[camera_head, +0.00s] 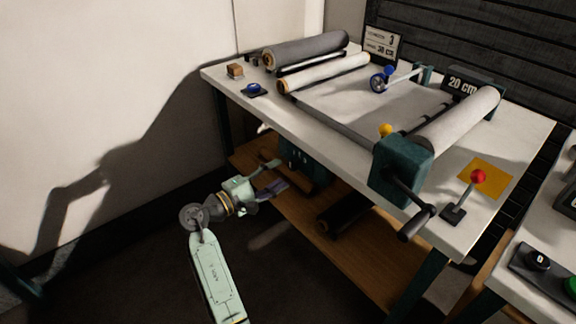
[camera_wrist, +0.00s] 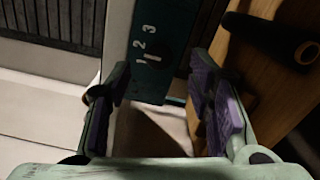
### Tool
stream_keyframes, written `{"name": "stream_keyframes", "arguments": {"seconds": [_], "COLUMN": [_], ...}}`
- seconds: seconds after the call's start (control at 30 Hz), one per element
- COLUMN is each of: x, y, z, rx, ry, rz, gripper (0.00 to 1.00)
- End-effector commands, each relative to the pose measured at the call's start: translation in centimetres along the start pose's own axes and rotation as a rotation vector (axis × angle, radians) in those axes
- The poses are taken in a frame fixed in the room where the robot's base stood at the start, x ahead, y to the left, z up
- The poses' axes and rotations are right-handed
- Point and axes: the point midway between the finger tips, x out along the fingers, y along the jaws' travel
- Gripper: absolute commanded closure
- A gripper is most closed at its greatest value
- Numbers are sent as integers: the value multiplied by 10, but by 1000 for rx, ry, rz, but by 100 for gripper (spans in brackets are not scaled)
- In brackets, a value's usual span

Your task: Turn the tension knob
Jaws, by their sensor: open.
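A dark teal box (camera_head: 298,160) hangs under the front edge of the table. In the wrist view its teal panel (camera_wrist: 178,30) carries the white numbers 1, 2 and 3. My gripper (camera_head: 272,178) is open and empty, in front of the box and below the tabletop. In the wrist view its purple-padded fingers (camera_wrist: 160,88) stand either side of the panel's near end, apart from the knob.
The white tabletop (camera_head: 330,115) overhangs above my gripper. A wooden shelf (camera_head: 345,245) with a dark roll (camera_head: 342,215) lies below. A crank handle (camera_head: 412,215) sticks out at the front right. A red-topped lever (camera_head: 478,177) stands on the table.

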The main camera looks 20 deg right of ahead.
Motion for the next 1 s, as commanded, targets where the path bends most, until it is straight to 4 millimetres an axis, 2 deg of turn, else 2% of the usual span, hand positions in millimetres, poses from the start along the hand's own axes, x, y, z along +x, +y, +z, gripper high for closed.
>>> {"name": "stream_keyframes", "arguments": {"seconds": [0.1, 0.3, 0.67, 1.0], "x": [23, 45, 50, 50], "y": [2, 2, 0, 1], "z": [1, 0, -1, -1], "rx": [1, 1, 3, 3], "ry": [-3, 1, 2, 3], "rz": [-1, 0, 0, 0], "gripper": [52, 52, 52, 74]}}
